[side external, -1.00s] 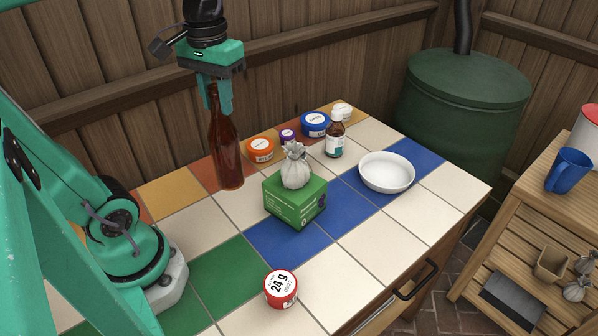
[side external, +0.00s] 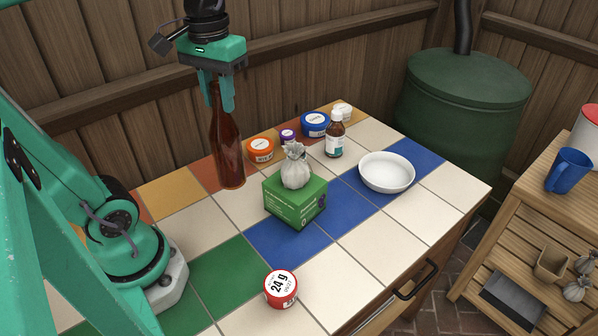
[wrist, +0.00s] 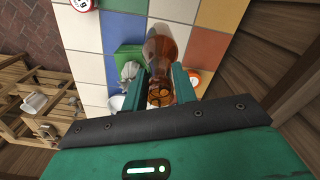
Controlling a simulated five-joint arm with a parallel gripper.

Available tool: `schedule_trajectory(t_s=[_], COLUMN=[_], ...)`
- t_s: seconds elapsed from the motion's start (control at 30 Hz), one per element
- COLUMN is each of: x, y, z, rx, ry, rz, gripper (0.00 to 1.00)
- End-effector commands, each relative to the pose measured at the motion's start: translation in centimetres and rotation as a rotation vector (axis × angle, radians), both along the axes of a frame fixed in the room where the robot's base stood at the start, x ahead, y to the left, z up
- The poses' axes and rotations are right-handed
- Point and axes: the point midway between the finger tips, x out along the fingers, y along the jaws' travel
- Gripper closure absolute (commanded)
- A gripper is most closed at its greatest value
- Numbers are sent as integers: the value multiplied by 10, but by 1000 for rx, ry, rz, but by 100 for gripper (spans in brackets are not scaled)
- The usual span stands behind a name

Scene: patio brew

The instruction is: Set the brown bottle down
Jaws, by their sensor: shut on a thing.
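The brown bottle (side external: 228,150) is tall and upright at the back left of the tiled table. Its base is at the orange and white tiles; I cannot tell whether it touches them. My gripper (side external: 222,92) is above it, pointing down, with its fingers shut around the bottle's neck. In the wrist view the bottle (wrist: 160,62) stands between the two green fingers (wrist: 161,92), its shoulder and body reaching away from them.
A green box (side external: 296,203) with a small grey sack (side external: 295,168) on it stands right of the bottle. An orange-lidded tub (side external: 261,148), a blue tub (side external: 315,124) and a small brown bottle with a white cap (side external: 335,138) stand behind. A white bowl (side external: 386,173) and a red tub (side external: 281,289) are farther off.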

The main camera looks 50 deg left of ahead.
Motion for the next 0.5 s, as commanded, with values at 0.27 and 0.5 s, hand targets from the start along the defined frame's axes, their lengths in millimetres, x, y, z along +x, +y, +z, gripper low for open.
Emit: schedule_trajectory(t_s=[0.27,0.5], x=[1,7], y=[0,-9], z=[31,51], rx=[1,0], ry=[-4,0], rz=[0,-11], gripper=[100,100])
